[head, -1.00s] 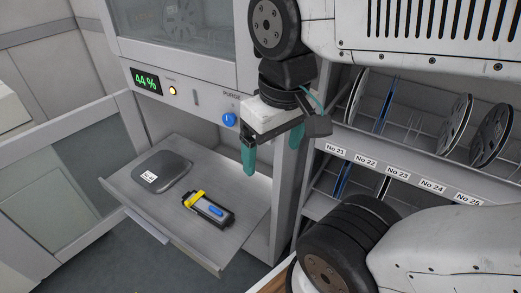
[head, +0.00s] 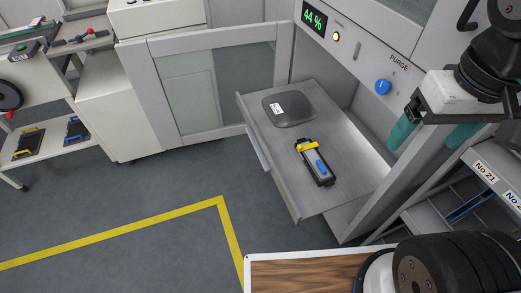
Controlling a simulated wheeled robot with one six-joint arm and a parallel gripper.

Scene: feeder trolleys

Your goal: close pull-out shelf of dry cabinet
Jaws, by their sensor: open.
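The pull-out shelf (head: 345,138) of the dry cabinet (head: 345,57) is out, at the middle right of the head view. A dark grey flat case (head: 290,108) with a white label lies on its back left part. A black and grey device (head: 315,165) with yellow and blue parts lies nearer its front. The shelf's front edge, with a pale handle strip (head: 257,150), faces left. My gripper (head: 432,133) is open and empty, with teal fingers pointing down. It appears to the right of the shelf, by the cabinet's side; its exact distance I cannot tell.
The cabinet's glazed door (head: 205,90) stands open at the left of the shelf. A reel rack (head: 480,195) is at the right. A wood-topped surface (head: 305,275) is at the bottom. Grey floor (head: 130,210) with a yellow line is clear at the left.

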